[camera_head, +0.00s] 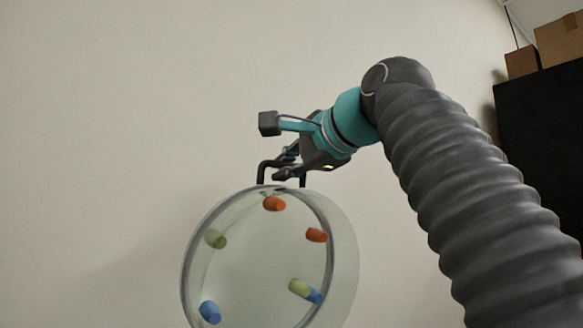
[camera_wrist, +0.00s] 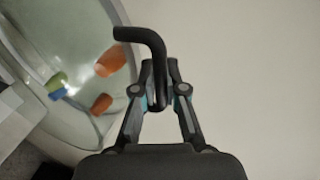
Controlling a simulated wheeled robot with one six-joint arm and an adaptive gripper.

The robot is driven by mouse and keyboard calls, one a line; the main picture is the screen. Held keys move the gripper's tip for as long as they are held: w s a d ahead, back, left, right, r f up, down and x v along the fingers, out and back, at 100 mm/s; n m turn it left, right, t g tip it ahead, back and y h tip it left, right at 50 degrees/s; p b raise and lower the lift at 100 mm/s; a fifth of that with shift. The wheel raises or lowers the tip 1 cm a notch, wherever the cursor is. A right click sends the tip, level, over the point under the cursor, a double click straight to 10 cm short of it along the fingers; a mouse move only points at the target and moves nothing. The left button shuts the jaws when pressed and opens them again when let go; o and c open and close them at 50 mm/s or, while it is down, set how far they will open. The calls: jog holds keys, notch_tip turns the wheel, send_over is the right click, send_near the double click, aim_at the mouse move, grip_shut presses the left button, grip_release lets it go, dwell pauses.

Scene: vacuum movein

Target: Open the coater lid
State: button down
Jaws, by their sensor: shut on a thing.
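The coater lid (camera_head: 262,262) is a round, clear cover with a raised rim, seen tilted up nearly on edge in the head view. Orange, green and blue pegs show on or through it. A black bent handle (camera_head: 262,171) stands at its top edge. My gripper (camera_head: 283,173) is at this handle. In the wrist view, my gripper (camera_wrist: 160,95) has its fingers closed around one leg of the black handle (camera_wrist: 150,42). The clear lid (camera_wrist: 85,30) lies to the left of the handle there. The lid's lower edge is cut off in the head view.
Cardboard boxes (camera_head: 560,40) sit on a dark cabinet (camera_head: 545,140) at the far right. A plain wall (camera_head: 120,100) fills the background. Grey and white machine parts (camera_wrist: 20,115) show at the left of the wrist view. The space left of the lid looks clear.

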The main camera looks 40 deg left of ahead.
jog(key=c, duration=1.2)
grip_release()
